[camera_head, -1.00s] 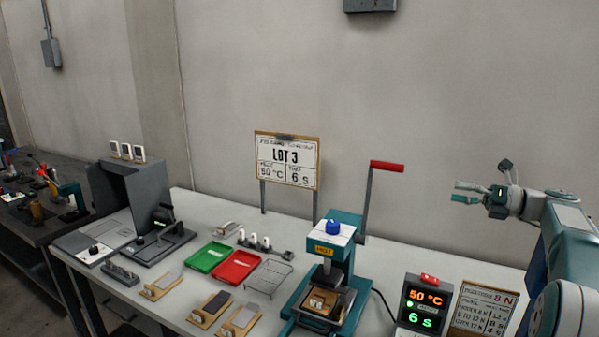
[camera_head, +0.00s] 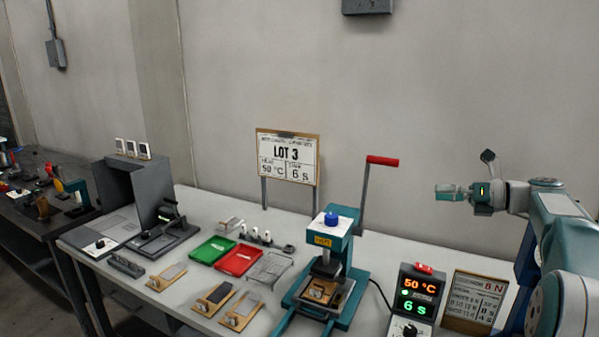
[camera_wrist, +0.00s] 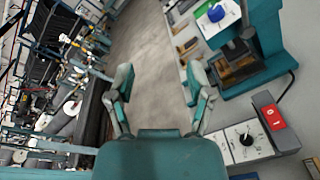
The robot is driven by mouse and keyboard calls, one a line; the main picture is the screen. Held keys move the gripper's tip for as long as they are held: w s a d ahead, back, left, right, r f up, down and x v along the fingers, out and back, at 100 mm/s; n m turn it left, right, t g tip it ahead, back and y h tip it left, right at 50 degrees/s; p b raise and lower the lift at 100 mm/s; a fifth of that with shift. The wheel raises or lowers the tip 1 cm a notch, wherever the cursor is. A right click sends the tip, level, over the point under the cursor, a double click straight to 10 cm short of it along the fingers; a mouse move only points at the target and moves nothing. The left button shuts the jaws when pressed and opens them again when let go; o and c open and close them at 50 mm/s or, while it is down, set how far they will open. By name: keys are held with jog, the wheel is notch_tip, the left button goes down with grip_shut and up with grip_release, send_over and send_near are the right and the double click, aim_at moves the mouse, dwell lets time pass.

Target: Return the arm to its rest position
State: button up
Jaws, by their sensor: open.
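My gripper (camera_head: 449,192) is in the air at the right, above the bench's right end and apart from everything on it. It points left in the head view. In the wrist view my gripper (camera_wrist: 160,88) shows two teal fingers spread wide with nothing between them. My arm reaches in from the right edge, bent at the elbow.
A teal press (camera_head: 325,262) with a red-handled lever (camera_head: 382,161) stands left of my gripper. A control box (camera_head: 416,300) reads 50 °C and 6 s beside a notice board (camera_head: 475,301). Green (camera_head: 212,250) and red (camera_head: 239,260) trays lie further left. The air around my gripper is clear.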

jog(key=s+a+f+n+g+h, duration=0.35)
jog(key=s+a+n+h, duration=0.35)
jog(key=s+a+n, duration=0.65)
jog(key=s+a+f+n+t+h, duration=0.1)
jog(key=s+f+n+h, duration=0.2)
jog(key=s+f+n, duration=0.3)
jog(key=s+a+f+n+h, duration=0.1)
jog(key=s+f+n+h, duration=0.3)
jog(key=s+n, duration=0.7)
jog(key=s+f, duration=0.2)
jog(key=s, duration=0.2)
jog(key=shift+s+a+n+t+h, duration=0.15)
jog(key=shift+s+n+t+h, duration=0.15)
jog(key=shift+n+t, duration=0.05)
